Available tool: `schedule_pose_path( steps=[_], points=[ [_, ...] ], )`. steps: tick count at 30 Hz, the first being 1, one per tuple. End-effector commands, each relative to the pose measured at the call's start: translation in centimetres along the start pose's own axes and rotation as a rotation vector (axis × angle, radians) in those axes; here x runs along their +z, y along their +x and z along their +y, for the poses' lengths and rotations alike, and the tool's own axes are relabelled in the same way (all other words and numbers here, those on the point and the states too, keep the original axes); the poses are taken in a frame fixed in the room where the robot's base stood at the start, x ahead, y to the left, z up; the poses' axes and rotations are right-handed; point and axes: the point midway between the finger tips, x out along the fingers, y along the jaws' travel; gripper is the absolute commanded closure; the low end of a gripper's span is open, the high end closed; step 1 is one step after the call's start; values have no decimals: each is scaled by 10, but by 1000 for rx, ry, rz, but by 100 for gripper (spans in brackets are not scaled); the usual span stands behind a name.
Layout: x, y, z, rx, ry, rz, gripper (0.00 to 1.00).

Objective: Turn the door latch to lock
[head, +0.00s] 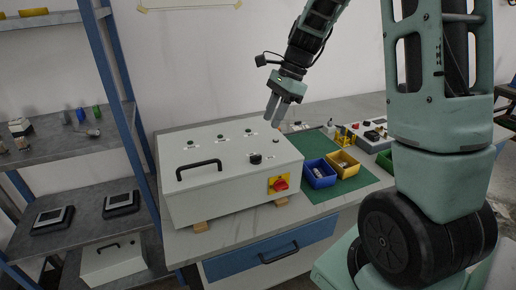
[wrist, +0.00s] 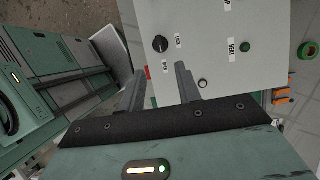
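The white plate processor box (head: 225,186) stands on the bench in the head view. A black round knob (head: 255,158), probably the door latch, sits on its upper face near the front right. In the wrist view the knob (wrist: 160,44) has small labels beside it that seem to read LOCK and OPEN. My gripper (head: 275,116) hangs over the box's back right corner, behind and above the knob, touching nothing. In the wrist view my gripper (wrist: 160,80) has its two fingers apart with nothing between them. The knob lies beyond the fingertips.
A red rotary switch (head: 280,184) on a yellow plate and a black handle (head: 199,169) stick out from the box. A blue bin (head: 319,174) and a yellow bin (head: 343,163) stand on the green mat (head: 362,182) to the right. A shelf rack (head: 110,100) stands at left.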

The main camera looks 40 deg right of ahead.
Motion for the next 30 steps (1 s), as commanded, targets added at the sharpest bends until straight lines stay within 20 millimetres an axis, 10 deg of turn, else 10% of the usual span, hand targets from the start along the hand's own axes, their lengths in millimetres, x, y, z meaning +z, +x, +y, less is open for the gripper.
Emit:
schedule_pose_path(
  steps=[15,30],
  points=[
    [0,96,0,2,-2,0,66],
    [0,109,0,-1,-2,1,72]
  ],
)
